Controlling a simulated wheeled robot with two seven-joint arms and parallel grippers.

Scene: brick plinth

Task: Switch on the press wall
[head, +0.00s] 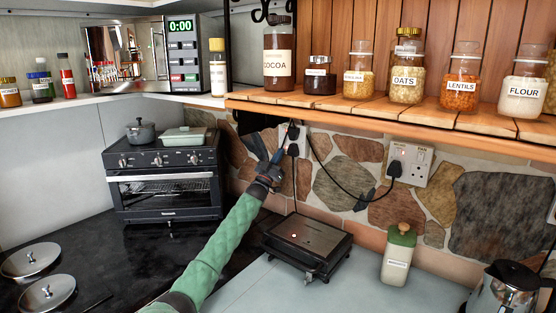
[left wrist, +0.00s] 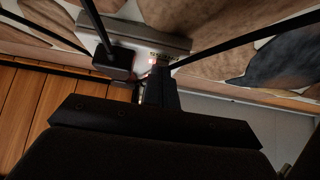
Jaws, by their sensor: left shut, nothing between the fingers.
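A wall socket plate (head: 304,146) is set in the stone wall under the wooden shelf, with black plugs (head: 293,150) and cables at it. My left gripper (head: 281,153) reaches up to this plate from the lower left, shut and empty, its tips at or very near the plate. In the left wrist view the shut fingers (left wrist: 160,92) point at the plate (left wrist: 172,43) beside a black plug (left wrist: 113,62); a small red light (left wrist: 152,61) glows by the tips. Exact contact is hidden. My right gripper is out of view.
A second socket (head: 410,164) with a plug and a red light is to the right. A labelled bottle (head: 398,255) and a kettle (head: 503,288) stand on the counter. A toaster oven (head: 165,172) is at left. The shelf (head: 350,105) with jars overhangs the sockets.

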